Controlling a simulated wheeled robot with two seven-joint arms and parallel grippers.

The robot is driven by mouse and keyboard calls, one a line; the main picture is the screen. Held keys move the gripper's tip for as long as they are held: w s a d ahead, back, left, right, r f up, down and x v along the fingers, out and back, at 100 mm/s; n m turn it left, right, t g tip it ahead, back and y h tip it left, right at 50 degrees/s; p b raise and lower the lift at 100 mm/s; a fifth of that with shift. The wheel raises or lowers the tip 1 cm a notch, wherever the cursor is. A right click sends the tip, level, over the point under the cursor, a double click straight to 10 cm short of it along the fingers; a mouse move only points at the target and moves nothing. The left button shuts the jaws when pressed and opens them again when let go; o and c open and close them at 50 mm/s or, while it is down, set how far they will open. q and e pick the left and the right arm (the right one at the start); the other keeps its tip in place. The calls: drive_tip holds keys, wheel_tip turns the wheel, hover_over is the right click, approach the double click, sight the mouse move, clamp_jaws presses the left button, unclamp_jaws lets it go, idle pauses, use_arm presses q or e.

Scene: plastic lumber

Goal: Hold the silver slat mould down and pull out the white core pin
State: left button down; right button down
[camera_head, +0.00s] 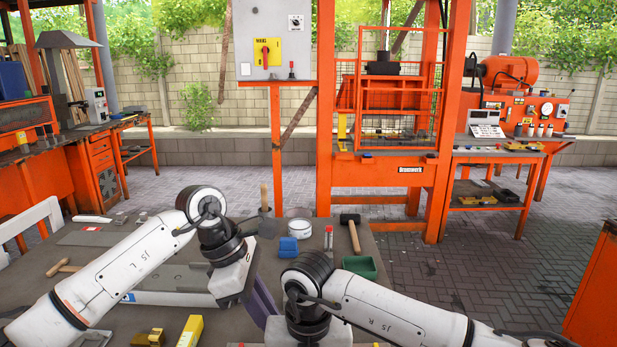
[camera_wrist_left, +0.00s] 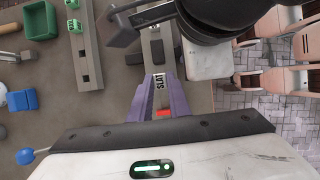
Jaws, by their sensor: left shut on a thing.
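The silver slat mould (camera_wrist_left: 158,53) is a grey bar with a SLAT label in the left wrist view. My left gripper's purple fingers (camera_wrist_left: 162,90) are closed around it at the label. In the head view this gripper (camera_head: 265,308) points down at the bench, and its fingertips and the mould are hidden behind my right wrist. My right wrist (camera_wrist_left: 208,50) is beside the mould in the left wrist view. I cannot make out the right fingertips or their state. I cannot clearly pick out the white core pin.
The grey bench (camera_head: 95,262) also carries a blue block (camera_head: 288,247), a white tub (camera_head: 300,227), a mallet (camera_head: 351,232), a green bin (camera_head: 360,267) and a yellow item (camera_head: 190,331). A grey bar with dark holes (camera_wrist_left: 86,55) lies left of the mould. An orange press (camera_head: 385,130) stands beyond.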

use_arm(q)
drive_tip(key=shift+r, duration=0.75)
use_arm(e)
drive_tip(key=c, duration=1.5)
unclamp_jaws()
drive_tip(key=shift+r, duration=0.1)
use_arm(q)
drive_tip(key=shift+r+p, duration=0.3)
use_arm(e)
drive_tip(key=shift+r, duration=9.15)
